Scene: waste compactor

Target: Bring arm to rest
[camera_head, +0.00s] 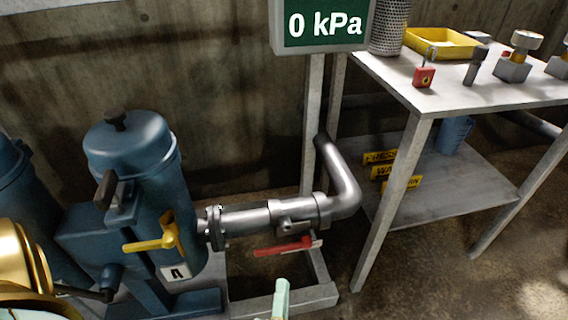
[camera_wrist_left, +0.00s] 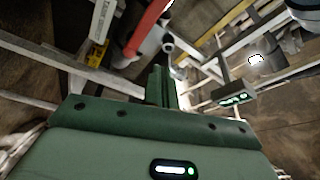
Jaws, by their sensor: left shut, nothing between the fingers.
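My left gripper shows at the bottom of the head view as a pale green fingertip (camera_head: 281,297), in front of the pipe stand. In the left wrist view its dark green fingers (camera_wrist_left: 161,86) are together with nothing between them. A red valve handle (camera_head: 284,247) lies below the grey pipe (camera_head: 247,218), apart from the fingertip in the picture. A long red bar (camera_wrist_left: 148,28) appears beyond the fingers in the wrist view. My right gripper is in neither view.
A blue canister (camera_head: 137,175) with a yellow handle (camera_head: 154,243) stands left. A pressure display (camera_head: 325,25) reads 0 kPa. A metal table (camera_head: 440,93) at right holds a red padlock (camera_head: 424,77), a yellow tray (camera_head: 440,43) and fittings. Yellow signs (camera_head: 395,172) lie on its lower shelf.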

